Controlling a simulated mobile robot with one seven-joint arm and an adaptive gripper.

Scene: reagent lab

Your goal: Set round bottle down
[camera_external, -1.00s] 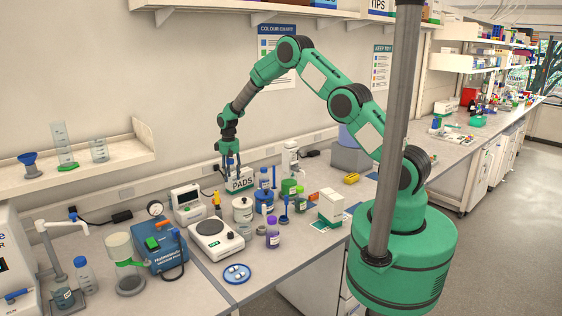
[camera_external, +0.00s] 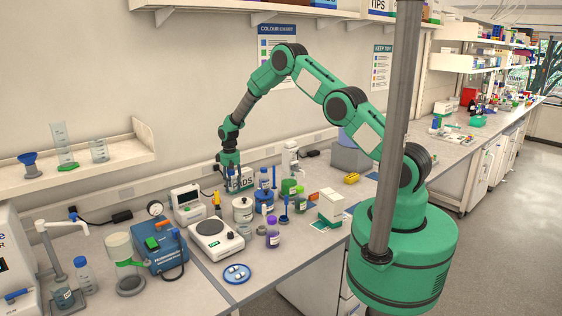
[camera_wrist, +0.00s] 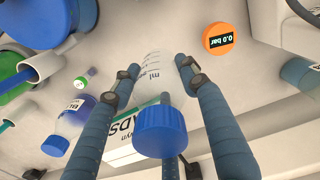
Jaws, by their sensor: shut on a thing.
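The round bottle, with a blue cap (camera_wrist: 162,132) and a clear body marked "ml" (camera_wrist: 153,78), is between the fingers of my gripper (camera_wrist: 156,68) in the wrist view. The gripper is shut on it, and the cap faces the camera. In the external view my gripper (camera_external: 232,182) is low over the bench (camera_external: 213,268), in front of the white PADS box (camera_external: 246,178). The bottle cannot be made out there, and I cannot tell whether its base touches the bench.
An orange gauge reading "0.0 bar" (camera_wrist: 218,38) is to the right of the bottle. A blue-capped labelled bottle (camera_wrist: 70,125) is to the left. A white lidded jar (camera_external: 242,209), a balance (camera_external: 212,240) and several bottles crowd the bench nearby.

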